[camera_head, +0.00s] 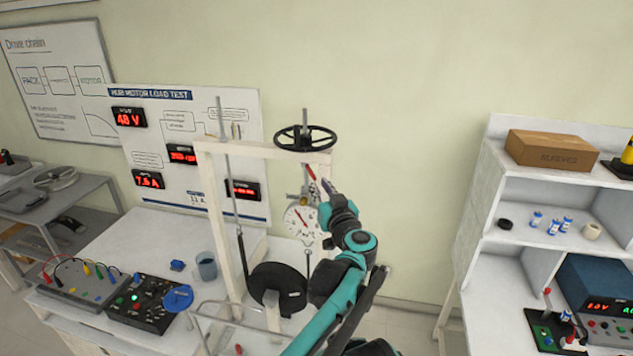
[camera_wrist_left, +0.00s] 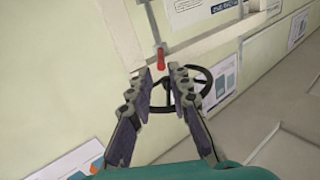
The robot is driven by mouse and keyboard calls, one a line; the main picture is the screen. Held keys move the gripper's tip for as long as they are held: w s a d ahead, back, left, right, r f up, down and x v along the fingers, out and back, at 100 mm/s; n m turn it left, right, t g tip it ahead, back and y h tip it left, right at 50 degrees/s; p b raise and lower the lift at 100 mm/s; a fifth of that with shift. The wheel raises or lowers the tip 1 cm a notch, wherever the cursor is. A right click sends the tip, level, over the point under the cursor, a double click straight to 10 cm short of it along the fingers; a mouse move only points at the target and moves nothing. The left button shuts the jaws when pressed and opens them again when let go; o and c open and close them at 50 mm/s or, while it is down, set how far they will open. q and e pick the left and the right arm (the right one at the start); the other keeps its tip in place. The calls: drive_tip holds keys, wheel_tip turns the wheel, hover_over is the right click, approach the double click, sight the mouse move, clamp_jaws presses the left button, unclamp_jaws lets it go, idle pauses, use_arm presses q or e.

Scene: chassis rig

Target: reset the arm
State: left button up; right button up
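My left arm (camera_head: 340,290), teal and black, reaches up from the bottom of the head view in front of the test rig. My left gripper (camera_head: 326,186) is at its upper end, beside the dial gauge and below the black handwheel (camera_head: 305,138). In the left wrist view the gripper (camera_wrist_left: 162,76) has its two fingers apart with nothing held between them. A red-tipped rod (camera_wrist_left: 160,58) shows just beyond the fingertips, and the handwheel (camera_wrist_left: 196,88) is partly hidden behind them. My right gripper is in neither view.
The cream rig frame (camera_head: 262,152) stands close around the gripper, with a dial gauge (camera_head: 302,222) and a black hub wheel (camera_head: 278,287). A grey mug (camera_head: 206,266) and control box (camera_head: 150,303) sit left. A white shelf (camera_head: 500,210) stands right; wall between is clear.

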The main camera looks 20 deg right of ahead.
use_arm(q)
drive_tip(key=shift+a, duration=0.1)
idle(0.4)
drive_tip(key=s+a+f+m+g+h+b, duration=0.1)
drive_tip(key=s+a+f+m+h+b, duration=0.15)
drive_tip(key=a+b, duration=0.5)
drive_tip(key=s+a+f+m+h+b, duration=0.15)
drive_tip(key=a+h+b, duration=0.25)
drive_tip(key=a, duration=0.6)
drive_tip(key=s+a+f+n+g+y+b, duration=0.2)
drive_tip(key=s+a+f+g+b, duration=0.1)
drive_tip(key=s+a+f, duration=0.6)
drive_tip(key=s+a+f+n+g+y+b, duration=0.2)
drive_tip(key=s+a+f+b, duration=0.3)
drive_tip(key=f, duration=1.2)
drive_tip(key=s+a+f+n+g+y+b, duration=0.1)
drive_tip(key=s+a+f+g+y+b, duration=0.2)
drive_tip(key=s+a+f, duration=1)
drive_tip(key=shift+a+n+g+y+b, duration=0.5)
drive_tip(key=shift+a+g, duration=0.4)
drive_tip(key=shift+a, duration=0.35)
drive_tip(key=shift+w, duration=0.1)
